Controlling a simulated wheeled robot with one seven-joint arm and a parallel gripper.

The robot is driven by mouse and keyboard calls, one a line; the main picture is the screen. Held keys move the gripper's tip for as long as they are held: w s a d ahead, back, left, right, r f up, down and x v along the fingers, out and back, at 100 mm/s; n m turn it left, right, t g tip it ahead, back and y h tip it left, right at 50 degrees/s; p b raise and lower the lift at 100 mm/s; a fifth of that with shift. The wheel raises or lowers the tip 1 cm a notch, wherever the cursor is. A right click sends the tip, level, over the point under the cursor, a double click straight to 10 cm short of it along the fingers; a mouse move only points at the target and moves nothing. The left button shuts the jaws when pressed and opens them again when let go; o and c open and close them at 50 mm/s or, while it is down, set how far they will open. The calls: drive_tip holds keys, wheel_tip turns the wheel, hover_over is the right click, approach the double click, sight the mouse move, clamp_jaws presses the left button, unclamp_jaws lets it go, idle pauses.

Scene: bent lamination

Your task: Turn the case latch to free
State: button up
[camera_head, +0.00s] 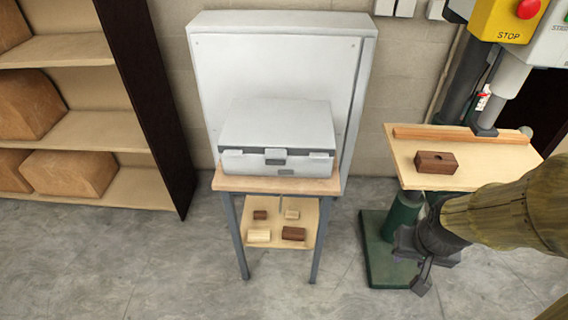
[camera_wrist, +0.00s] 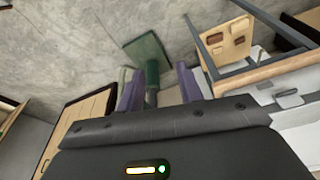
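A pale grey case (camera_head: 277,125) with a closed lid stands on a small wooden-topped table (camera_head: 230,184). Its dark grey latch (camera_head: 275,156) sits at the middle of the front, across the lid seam. The setting of the latch is too small to tell. My gripper (camera_head: 421,278) hangs low to the right of the table, well apart from the case. In the wrist view its two purplish fingers (camera_wrist: 160,88) stand apart with nothing between them. Part of the case (camera_wrist: 291,100) shows at the right edge of the wrist view.
Several small wooden blocks lie on the table's lower shelf (camera_head: 277,215). A drill press with a wooden board (camera_head: 405,172) and a brown block (camera_head: 436,162) stands at the right, close to my arm. A shelf (camera_head: 105,130) stands at the left. The floor before the table is clear.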

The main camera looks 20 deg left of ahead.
drive_tip(key=shift+o, duration=0.2)
drive_tip(key=shift+s, duration=0.1)
drive_tip(key=o, duration=0.4)
drive_tip(key=shift+a, duration=0.1)
drive_tip(key=o, duration=0.6)
drive_tip(key=shift+w+a+f+t+b, duration=0.15)
drive_tip(key=shift+w+a+f+b, duration=0.05)
drive_tip(key=shift+w+a+f, duration=0.25)
drive_tip(key=shift+w+a+f+t+b, duration=0.2)
drive_tip(key=shift+w+a, duration=0.1)
drive_tip(key=shift+w, duration=0.25)
drive_tip(key=w+a+f+t+y+b, duration=0.1)
drive_tip(key=w+a+f+t+b, duration=0.2)
drive_tip(key=w+a+f, duration=0.4)
drive_tip(key=w+a+f+t+b, duration=0.25)
drive_tip(key=w+a, duration=0.35)
drive_tip(key=a, duration=0.4)
drive_tip(key=s+a+n+t+y+b, duration=0.1)
drive_tip(key=a+t, duration=0.3)
drive_tip(key=a, duration=0.4)
drive_tip(key=s+a+f+n+t+y+b, duration=0.1)
drive_tip(key=a+t, duration=0.3)
drive_tip(key=a, duration=0.4)
drive_tip(key=shift+s+a+f+n+t+y+b, duration=0.2)
drive_tip(key=shift+s+n+t+y+b, duration=0.15)
drive_tip(key=shift+s+y+b, duration=0.3)
drive_tip(key=shift+w, duration=0.2)
